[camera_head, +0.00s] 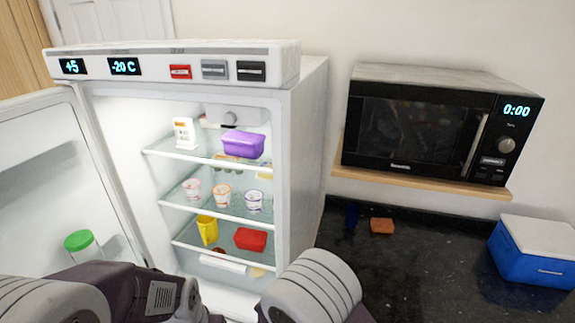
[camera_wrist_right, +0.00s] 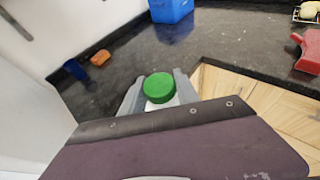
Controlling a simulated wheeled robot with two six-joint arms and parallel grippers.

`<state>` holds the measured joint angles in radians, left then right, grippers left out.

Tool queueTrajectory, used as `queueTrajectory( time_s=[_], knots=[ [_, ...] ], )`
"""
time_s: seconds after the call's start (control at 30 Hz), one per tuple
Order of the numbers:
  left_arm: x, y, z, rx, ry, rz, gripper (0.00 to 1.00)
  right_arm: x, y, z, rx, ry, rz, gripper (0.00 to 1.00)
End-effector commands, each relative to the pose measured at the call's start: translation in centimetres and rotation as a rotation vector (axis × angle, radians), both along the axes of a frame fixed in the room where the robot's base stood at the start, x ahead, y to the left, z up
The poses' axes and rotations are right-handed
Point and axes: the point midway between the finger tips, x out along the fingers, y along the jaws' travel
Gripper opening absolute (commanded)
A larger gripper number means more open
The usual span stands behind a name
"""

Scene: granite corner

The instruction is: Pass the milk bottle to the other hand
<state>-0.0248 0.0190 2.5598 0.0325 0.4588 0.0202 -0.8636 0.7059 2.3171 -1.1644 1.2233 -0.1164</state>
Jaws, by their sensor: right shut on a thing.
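In the right wrist view, the milk bottle (camera_wrist_right: 160,88) shows as a round green cap with a little of its pale body below. My right gripper (camera_wrist_right: 159,90) is shut on it, with one grey finger on each side of the cap. The lower part of the bottle is hidden by my gripper. The bottle is held near the front edge of the dark counter (camera_wrist_right: 120,62). In the head view, only parts of my arms show along the bottom, and neither gripper can be seen. My left gripper is in neither view.
A microwave (camera_head: 415,130) sits on a wooden shelf (camera_head: 425,180). Below are a sponge (camera_head: 382,225), a dark blue cup (camera_head: 352,214) and a blue cooler (camera_head: 530,252). The counter's middle is clear.

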Motion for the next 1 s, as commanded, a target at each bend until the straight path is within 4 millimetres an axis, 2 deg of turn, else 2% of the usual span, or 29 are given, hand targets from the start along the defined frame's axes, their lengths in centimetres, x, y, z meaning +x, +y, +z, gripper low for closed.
queueTrajectory(
  time_s=[0.03,0.2,0.33,0.47,0.7,1.0],
  knots=[
    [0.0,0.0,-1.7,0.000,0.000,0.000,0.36,0.1,-0.5,-2.0,-0.004,0.004,0.003,0.00],
    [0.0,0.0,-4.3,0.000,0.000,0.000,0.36,0.7,-1.7,-6.1,-0.005,0.004,0.033,0.00],
    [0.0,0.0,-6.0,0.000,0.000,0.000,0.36,1.3,-2.3,-9.1,-0.005,0.005,0.071,0.00],
    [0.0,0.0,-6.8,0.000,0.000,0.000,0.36,1.9,-2.4,-11.1,-0.003,0.003,0.112,0.00],
    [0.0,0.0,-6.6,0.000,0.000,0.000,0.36,3.3,-1.3,-12.3,-0.001,0.000,0.180,0.00],
    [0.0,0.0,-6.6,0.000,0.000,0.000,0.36,3.4,-1.1,-12.4,-0.001,0.000,0.172,0.00]
  ],
)
